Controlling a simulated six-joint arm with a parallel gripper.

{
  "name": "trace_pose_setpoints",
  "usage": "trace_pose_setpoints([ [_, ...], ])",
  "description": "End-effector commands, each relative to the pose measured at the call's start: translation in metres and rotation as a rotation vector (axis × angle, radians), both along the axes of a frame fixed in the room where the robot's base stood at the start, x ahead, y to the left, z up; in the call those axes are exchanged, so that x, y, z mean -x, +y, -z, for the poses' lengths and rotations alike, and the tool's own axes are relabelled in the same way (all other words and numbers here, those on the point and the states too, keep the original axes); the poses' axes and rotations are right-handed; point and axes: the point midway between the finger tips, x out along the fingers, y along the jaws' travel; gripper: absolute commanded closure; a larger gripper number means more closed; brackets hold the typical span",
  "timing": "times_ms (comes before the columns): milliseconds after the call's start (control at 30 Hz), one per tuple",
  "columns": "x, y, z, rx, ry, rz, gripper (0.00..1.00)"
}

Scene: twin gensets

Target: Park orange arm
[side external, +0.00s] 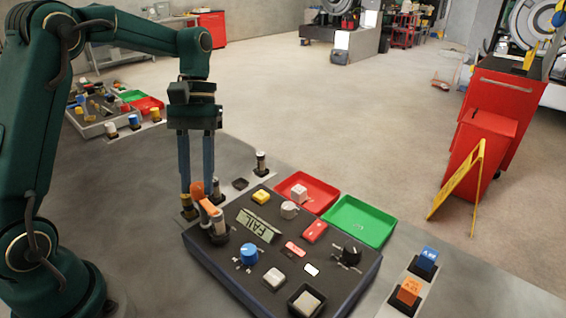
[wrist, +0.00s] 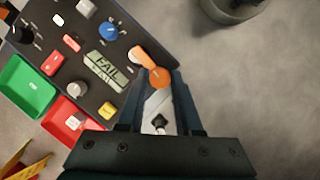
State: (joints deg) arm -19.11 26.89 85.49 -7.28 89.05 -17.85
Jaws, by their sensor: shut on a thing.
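The orange arm (side external: 207,203) is at the left corner of the dark control panel (side external: 262,283), beside a grey post (side external: 218,226). Its rounded end lies off the panel's edge, between my fingertips. My gripper (side external: 197,186) points down and is shut on that end. In the wrist view the orange arm (wrist: 144,58) runs from the panel edge to its round end between the fingertips (wrist: 161,78). A pale shape with a dark tip (wrist: 158,112) shows between the fingers; I cannot tell what it is. The panel display (side external: 256,225) reads FAIL.
A small yellow-and-dark post (side external: 188,208) stands close to the left fingertip. Knobs and buttons, including a blue knob (side external: 249,253), rise from the panel. A red tray (side external: 322,194) and a green tray (side external: 372,232) lie behind it. Bare tabletop (side external: 135,215) is at left.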

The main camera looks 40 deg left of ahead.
Motion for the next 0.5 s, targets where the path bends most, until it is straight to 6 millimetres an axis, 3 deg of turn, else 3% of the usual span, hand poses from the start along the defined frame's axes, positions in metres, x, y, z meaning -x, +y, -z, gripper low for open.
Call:
trace_pose_setpoints([
  [500,-0.0021,-0.0027,-0.0002,-0.002,-0.003,0.464,1.0],
])
